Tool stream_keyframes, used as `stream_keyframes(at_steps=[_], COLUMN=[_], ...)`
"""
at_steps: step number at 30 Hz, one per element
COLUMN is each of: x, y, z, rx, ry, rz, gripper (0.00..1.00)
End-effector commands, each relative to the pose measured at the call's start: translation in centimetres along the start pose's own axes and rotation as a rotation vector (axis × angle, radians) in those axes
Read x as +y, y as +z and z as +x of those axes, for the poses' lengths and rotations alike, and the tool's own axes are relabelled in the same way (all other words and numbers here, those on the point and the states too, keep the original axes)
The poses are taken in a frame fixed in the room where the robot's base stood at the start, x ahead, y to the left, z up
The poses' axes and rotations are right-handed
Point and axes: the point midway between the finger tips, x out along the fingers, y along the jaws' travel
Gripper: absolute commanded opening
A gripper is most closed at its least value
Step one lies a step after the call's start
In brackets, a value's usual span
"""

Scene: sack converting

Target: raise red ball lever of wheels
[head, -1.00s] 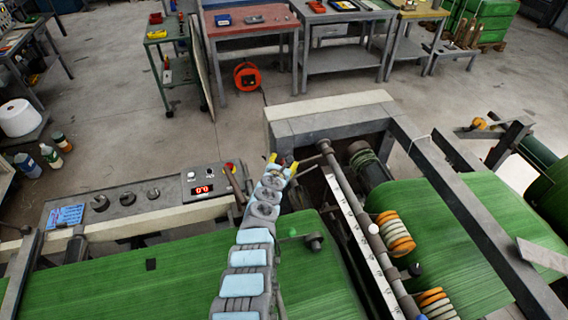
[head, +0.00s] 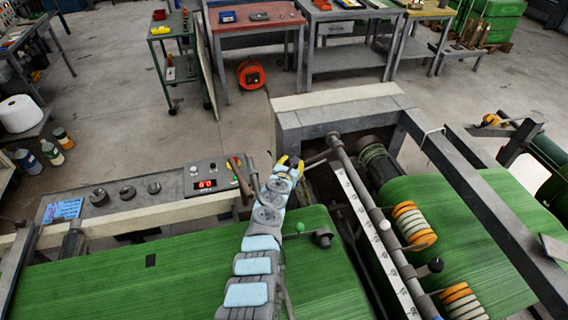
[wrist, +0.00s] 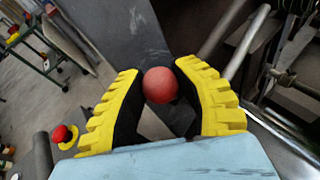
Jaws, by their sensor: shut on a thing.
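The red ball (wrist: 160,85) of the lever sits between the two yellow-tipped fingers of my gripper (wrist: 161,92) in the wrist view, with the fingers closed on its sides. In the head view my gripper (head: 289,165) is at the near end of the machine's cross bar, and the ball is hidden there by the gripper. The lever's rod is not clearly visible. The orange and white wheels (head: 413,225) sit on the roller side to the right, with a second set (head: 460,300) nearer.
A control panel (head: 130,193) with knobs and a red display lies left of my arm. A red stop button (wrist: 60,134) is left of the gripper. Green-ball (head: 300,227), white-ball (head: 385,225) and black-ball (head: 435,265) levers stand nearby. Green web (head: 180,265) runs below.

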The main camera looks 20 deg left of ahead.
Motion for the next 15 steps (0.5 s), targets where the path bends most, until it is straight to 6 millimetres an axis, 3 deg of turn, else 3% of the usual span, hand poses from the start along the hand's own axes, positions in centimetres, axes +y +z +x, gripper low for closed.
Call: stream_keyframes(at_steps=[1, 4, 15], x=[-0.3, -0.7, -1.1], y=[-1.5, -2.4, -3.2], z=[0.5, 0.9, 1.5], rx=[0.006, 0.006, 0.007], ry=[-0.001, -0.001, 0.0], rz=[0.003, 0.005, 0.005], gripper=[0.0, 0.0, 0.0])
